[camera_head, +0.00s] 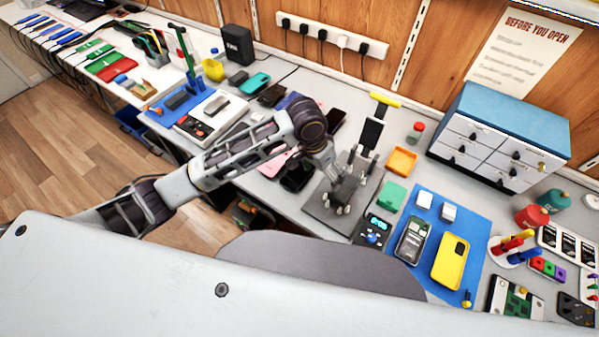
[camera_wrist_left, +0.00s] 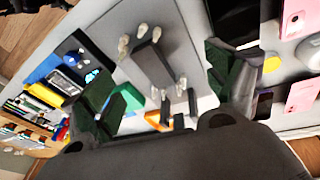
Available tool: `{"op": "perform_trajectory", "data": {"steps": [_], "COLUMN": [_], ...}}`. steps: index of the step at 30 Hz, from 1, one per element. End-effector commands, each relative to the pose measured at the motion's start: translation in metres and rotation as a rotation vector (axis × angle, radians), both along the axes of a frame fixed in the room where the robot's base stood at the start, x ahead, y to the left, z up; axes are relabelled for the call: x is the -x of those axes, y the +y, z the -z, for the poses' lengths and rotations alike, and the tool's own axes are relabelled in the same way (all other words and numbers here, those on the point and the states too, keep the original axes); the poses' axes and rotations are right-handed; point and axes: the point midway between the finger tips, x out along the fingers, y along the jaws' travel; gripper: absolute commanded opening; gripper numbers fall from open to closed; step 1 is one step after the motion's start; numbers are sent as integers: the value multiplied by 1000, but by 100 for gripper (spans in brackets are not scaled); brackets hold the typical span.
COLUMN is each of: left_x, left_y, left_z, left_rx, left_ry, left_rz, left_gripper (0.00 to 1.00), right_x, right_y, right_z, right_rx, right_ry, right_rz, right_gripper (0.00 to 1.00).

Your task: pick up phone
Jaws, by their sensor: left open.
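My left gripper (camera_head: 328,165) reaches over the bench beside a grey fixture (camera_head: 318,207) with round pegs. In the left wrist view my left gripper (camera_wrist_left: 165,78) is open, its dark green fingers wide apart, with the fixture (camera_wrist_left: 150,62) beyond them and nothing held. A black phone (camera_head: 297,176) lies on the bench left of the fixture, and a pink phone (camera_head: 279,162) lies partly behind my arm. Two pink phones (camera_wrist_left: 296,17) show at the right of the wrist view, near a dark phone (camera_wrist_left: 263,104). My right gripper is not in view.
A blue mat (camera_head: 478,229) at the right holds an opened phone (camera_head: 411,241) and a yellow case (camera_head: 450,261). An orange tray (camera_head: 402,160) and a drawer cabinet (camera_head: 500,135) stand behind. A stand with a yellow bar (camera_head: 385,100) rises behind the fixture.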

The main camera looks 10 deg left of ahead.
Motion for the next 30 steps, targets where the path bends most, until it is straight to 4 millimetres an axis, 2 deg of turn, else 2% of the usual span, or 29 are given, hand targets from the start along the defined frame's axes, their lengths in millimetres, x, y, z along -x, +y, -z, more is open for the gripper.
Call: {"op": "perform_trajectory", "data": {"steps": [14,30], "left_x": [-32,-68], "left_y": [31,79], "left_z": [-10,-31], "left_rx": [-115,-226], "left_ry": [51,102], "left_rz": [-51,-166], "left_gripper": [88,88], "right_x": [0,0], "right_y": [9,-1], "right_z": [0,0], "right_rx": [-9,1], "right_ry": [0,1], "right_rz": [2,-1], "right_gripper": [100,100]}}
